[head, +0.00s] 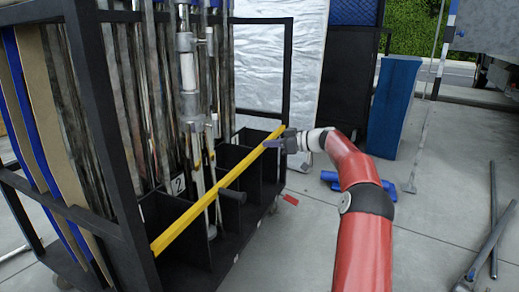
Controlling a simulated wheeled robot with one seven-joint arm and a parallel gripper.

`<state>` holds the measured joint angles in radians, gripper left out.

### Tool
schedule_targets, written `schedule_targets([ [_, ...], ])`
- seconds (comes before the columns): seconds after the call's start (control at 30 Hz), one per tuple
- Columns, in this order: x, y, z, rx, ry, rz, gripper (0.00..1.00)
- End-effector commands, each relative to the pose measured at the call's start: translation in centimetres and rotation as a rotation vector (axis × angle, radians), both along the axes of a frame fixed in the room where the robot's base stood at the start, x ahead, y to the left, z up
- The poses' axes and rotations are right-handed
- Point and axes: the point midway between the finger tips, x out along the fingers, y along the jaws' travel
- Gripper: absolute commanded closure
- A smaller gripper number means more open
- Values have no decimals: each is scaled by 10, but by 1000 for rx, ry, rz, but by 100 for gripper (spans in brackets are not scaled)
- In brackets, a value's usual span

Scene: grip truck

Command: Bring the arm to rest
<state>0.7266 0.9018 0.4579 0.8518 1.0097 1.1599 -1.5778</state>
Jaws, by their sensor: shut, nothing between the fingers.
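My red arm (360,215) reaches up from the bottom right and bends left at its white and dark wrist. My gripper (272,143) is at its end, small and dark purple in this view. It is shut and empty. It points left at the upper right end of the yellow bar (215,190) on the black cart. I cannot tell whether the fingers touch the bar.
The black cart (108,130) holds upright metal stands and poles on the left. A blue block (392,105) stands behind the arm, with blue pieces (330,178) on the floor. Metal poles (490,240) lie at the right. Concrete floor (440,200) between is mostly clear.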

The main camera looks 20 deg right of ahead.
Motion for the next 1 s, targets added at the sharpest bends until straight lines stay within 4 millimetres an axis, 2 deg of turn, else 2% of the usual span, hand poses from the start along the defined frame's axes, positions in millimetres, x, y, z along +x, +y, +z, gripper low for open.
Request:
schedule_targets([
  [0.1, -13, -14, 6, 1, -1, -1, 100],
  [0.23, -21, -21, 9, 0, -2, -1, 100],
  [0.37, -23, -23, 10, 1, -2, 0, 100],
  [0.47, -24, -16, 13, -5, 9, 6, 100],
  [0.57, -28, 12, 25, -30, 70, 24, 100],
  [0.67, -44, 61, 42, -82, 188, 41, 100],
  [0.8, -87, 130, 63, -183, 386, 16, 100],
  [0.87, -110, 153, 70, -226, 461, -13, 100],
  [1.0, -173, 192, 85, -319, 602, -112, 100],
])
